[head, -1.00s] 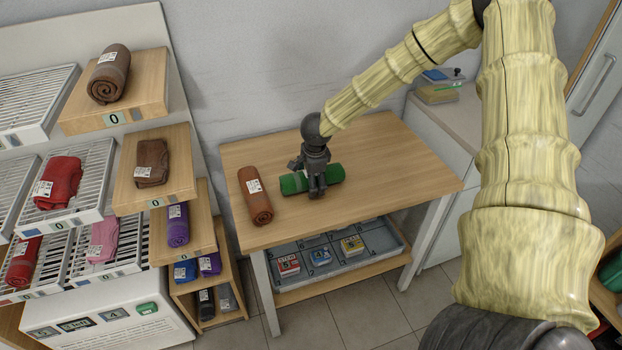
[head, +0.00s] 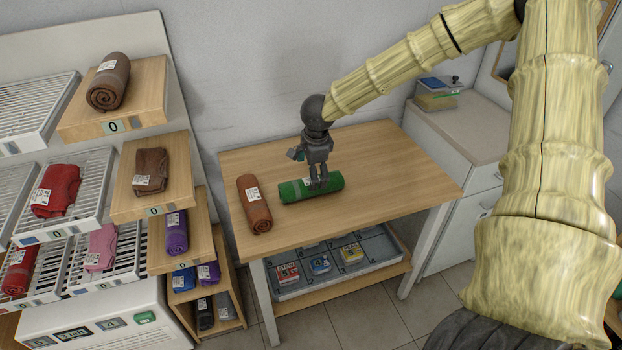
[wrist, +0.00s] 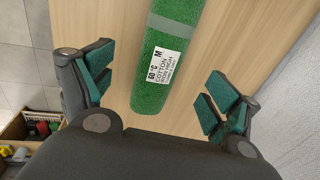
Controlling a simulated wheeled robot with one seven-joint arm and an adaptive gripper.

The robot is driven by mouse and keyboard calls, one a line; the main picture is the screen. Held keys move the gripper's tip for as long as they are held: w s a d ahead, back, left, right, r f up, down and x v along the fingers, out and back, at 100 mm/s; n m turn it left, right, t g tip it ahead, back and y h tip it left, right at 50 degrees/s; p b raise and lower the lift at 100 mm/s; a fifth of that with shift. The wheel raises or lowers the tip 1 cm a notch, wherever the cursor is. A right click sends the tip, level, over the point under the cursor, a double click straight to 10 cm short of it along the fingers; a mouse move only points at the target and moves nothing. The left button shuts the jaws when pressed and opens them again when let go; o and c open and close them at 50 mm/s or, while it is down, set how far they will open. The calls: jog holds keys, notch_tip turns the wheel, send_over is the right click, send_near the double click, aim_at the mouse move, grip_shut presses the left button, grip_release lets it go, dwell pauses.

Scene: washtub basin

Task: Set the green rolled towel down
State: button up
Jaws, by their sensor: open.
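The green rolled towel (head: 298,191) lies on the wooden table top, with a white label on it. It also shows in the wrist view (wrist: 172,82), lying between my spread fingers with bare wood on both sides of it. My gripper (head: 318,186) is open just above the towel, pointing down. In the wrist view the teal finger pads (wrist: 160,90) stand well apart and do not touch the towel. The wooden table (head: 365,170) bears the towel.
A brown rolled towel (head: 254,205) lies left of the green one. Racks with folded and rolled towels (head: 108,82) stand at the left. A grey tray with cards (head: 338,262) sits under the table top. The table's right side is clear.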

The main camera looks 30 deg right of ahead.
jog(key=shift+v, duration=2.05)
